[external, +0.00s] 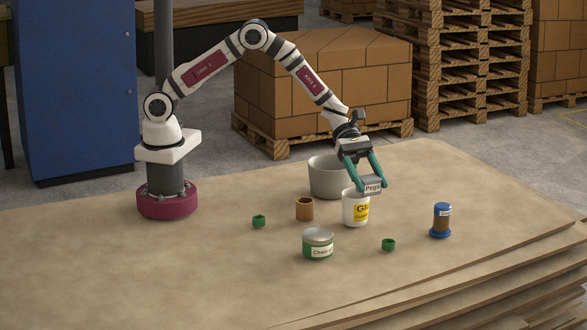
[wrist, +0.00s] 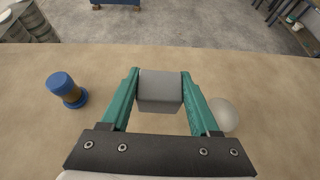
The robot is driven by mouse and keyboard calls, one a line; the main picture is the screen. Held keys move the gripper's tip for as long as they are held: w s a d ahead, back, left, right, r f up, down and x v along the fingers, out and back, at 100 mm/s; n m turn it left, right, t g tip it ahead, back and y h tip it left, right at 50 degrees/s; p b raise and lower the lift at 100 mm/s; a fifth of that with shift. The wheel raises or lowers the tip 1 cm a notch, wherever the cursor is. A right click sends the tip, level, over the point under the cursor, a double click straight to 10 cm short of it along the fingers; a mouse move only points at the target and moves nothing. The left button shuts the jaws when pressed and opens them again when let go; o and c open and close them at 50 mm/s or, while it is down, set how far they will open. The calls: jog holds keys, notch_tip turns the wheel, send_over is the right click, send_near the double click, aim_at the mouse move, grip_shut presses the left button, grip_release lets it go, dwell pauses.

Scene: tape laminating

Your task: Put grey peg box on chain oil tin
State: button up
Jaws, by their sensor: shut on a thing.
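The grey peg box (external: 371,188), with a white "Pegs" label, is held between the teal fingers of my gripper (external: 369,183). In the wrist view the grey box (wrist: 160,92) sits between both fingers, its plain grey side showing. In the external view the box overlaps the rim of the white glue pot; whether they touch cannot be told. The chain oil tin (external: 318,244), green with a silver lid and white label, stands upright on the table, left of and nearer the camera than my gripper. Its lid is bare.
The white glue pot (external: 354,211) stands just below the gripper. A grey bowl (external: 325,178) is behind it. A brown cup (external: 304,209), two green rings (external: 259,221) (external: 388,245) and a blue-capped jar (external: 441,220) stand around. The table's left front is clear.

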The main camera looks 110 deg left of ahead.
jog(key=s+d+r+m+g+h, duration=0.2)
jog(key=s+d+r+m+g, duration=0.15)
jog(key=s+d, duration=1.35)
send_over(319, 236)
jog(key=f, duration=0.6)
jog(key=shift+s+d+f, duration=0.1)
jog(key=shift+s+d, duration=0.05)
jog(key=shift+s, duration=0.1)
jog(key=shift+w+a+f, duration=0.1)
jog(key=shift+a+f, duration=0.05)
jog(key=shift+f, duration=0.95)
jog(key=shift+w+a+f, duration=0.1)
jog(key=shift+f, duration=0.95)
jog(key=shift+f, duration=0.1)
jog(key=o, duration=1.5)
jog(key=shift+c, duration=0.2)
